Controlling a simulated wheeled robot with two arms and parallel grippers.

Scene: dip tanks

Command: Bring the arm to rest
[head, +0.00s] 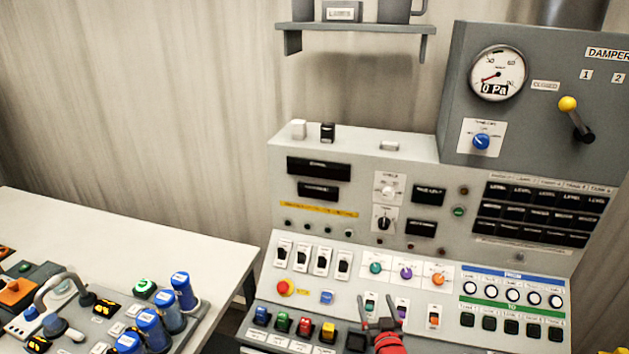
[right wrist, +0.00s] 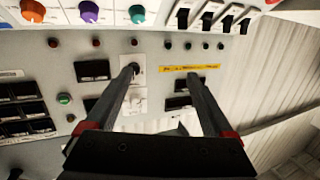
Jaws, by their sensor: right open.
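My right gripper (head: 381,318) shows at the bottom of the head view, in front of the lower part of the grey control console (head: 300,197). Its jaws are apart with nothing between them. In the right wrist view the two dark fingers of the right gripper (right wrist: 161,78) stand apart, with the console face (right wrist: 58,47) beyond them. I cannot tell from these views whether a fingertip touches the console. My left gripper is not in view.
The console carries switches, coloured knobs and buttons. A damper box (head: 540,60) with a gauge (head: 498,73) and yellow-tipped lever (head: 568,104) stands at the right. A white table (head: 130,240) and a panel with blue-capped cylinders (head: 183,290) are at the left. A shelf (head: 356,29) hangs above.

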